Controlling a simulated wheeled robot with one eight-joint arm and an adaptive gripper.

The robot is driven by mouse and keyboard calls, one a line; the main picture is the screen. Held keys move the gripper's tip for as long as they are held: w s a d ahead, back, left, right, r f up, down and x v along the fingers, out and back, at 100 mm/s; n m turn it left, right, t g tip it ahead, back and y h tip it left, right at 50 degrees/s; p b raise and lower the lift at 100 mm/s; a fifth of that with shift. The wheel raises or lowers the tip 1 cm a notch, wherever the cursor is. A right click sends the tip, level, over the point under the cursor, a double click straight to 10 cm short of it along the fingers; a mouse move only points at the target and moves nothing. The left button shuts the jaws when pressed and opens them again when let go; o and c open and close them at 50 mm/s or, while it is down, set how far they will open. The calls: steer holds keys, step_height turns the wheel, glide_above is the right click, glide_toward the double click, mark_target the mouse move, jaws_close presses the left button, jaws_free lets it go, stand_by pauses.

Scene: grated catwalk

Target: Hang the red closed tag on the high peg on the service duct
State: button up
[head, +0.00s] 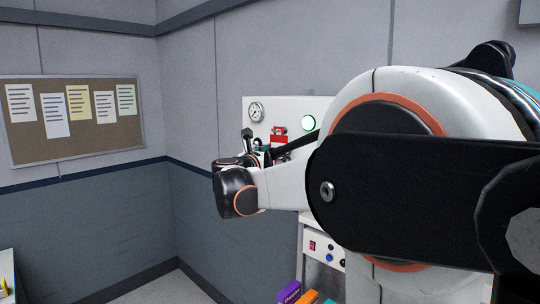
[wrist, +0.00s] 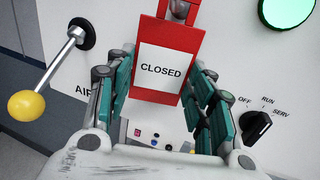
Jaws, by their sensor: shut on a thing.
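The red tag (wrist: 194,47) with a white "CLOSED" label is upright between the fingers of my gripper (wrist: 164,78) in the wrist view. The gripper is shut on it. A grey metal piece (wrist: 179,9), probably a peg, shows within the tag's top opening; I cannot tell whether it passes through. In the head view the tag (head: 279,131) shows small and red in front of the white service duct (head: 290,106), with my gripper (head: 264,147) partly hidden by my arm. The tag's lower edge is just above several small panel controls in the wrist view.
A lever with a yellow ball (wrist: 26,105) juts out at left in the wrist view. A black rotary switch (wrist: 257,127) and a green lamp (wrist: 287,10) are at right. A gauge (head: 256,112) sits on the duct. Coloured boxes (head: 290,292) stand below.

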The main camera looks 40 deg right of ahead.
stand_by(0.3)
steer(key=o, duration=1.1)
